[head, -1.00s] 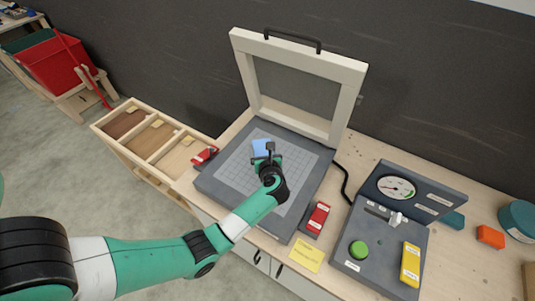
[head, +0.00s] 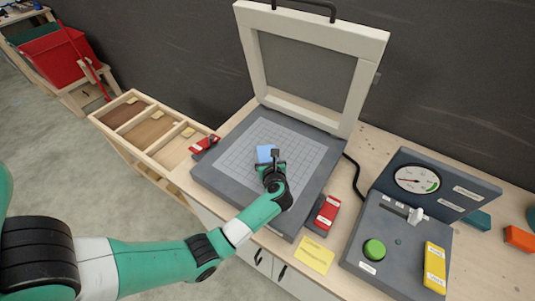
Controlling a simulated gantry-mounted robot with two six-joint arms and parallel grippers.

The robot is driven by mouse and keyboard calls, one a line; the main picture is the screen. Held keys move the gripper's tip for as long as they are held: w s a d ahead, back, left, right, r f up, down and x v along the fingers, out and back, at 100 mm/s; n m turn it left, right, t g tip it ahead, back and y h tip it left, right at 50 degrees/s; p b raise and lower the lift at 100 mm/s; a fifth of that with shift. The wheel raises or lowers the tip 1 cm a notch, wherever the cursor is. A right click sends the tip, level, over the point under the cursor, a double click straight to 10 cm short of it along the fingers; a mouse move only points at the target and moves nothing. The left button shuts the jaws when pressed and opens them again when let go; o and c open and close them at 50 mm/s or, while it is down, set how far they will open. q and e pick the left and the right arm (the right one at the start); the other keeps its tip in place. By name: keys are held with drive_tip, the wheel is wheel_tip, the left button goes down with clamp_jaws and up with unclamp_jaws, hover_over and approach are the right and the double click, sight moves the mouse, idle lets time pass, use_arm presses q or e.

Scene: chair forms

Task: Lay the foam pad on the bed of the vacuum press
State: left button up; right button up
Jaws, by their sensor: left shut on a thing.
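The foam pad (head: 265,152) is a small light blue piece, partly hidden behind my left gripper. The vacuum press bed (head: 235,150) is a dark grey slab with a pale gridded square, and its cream-framed lid (head: 318,70) stands open at the back. My left gripper (head: 271,162) is shut on the pad, over the middle of the grid. I cannot tell whether the pad touches the bed. My right gripper is not in view.
Red clamps (head: 204,144) and (head: 327,212) sit at the bed's left and right sides. A control box with a gauge (head: 417,180), a green button (head: 374,250) and a yellow switch (head: 434,268) stands at right. A yellow note (head: 314,256) lies in front.

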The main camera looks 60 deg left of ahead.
use_arm(q)
drive_tip(key=shift+f, duration=0.25)
idle(0.4)
drive_tip(key=o, duration=1.1)
drive_tip(key=shift+c, duration=0.2)
drive_tip(key=shift+d, duration=0.1)
drive_tip(key=p+v, duration=0.3)
drive_tip(key=v, duration=0.8)
drive_tip(key=shift+w, duration=0.1)
drive_tip(key=shift+d+r, duration=0.1)
drive_tip(key=shift+d, duration=0.1)
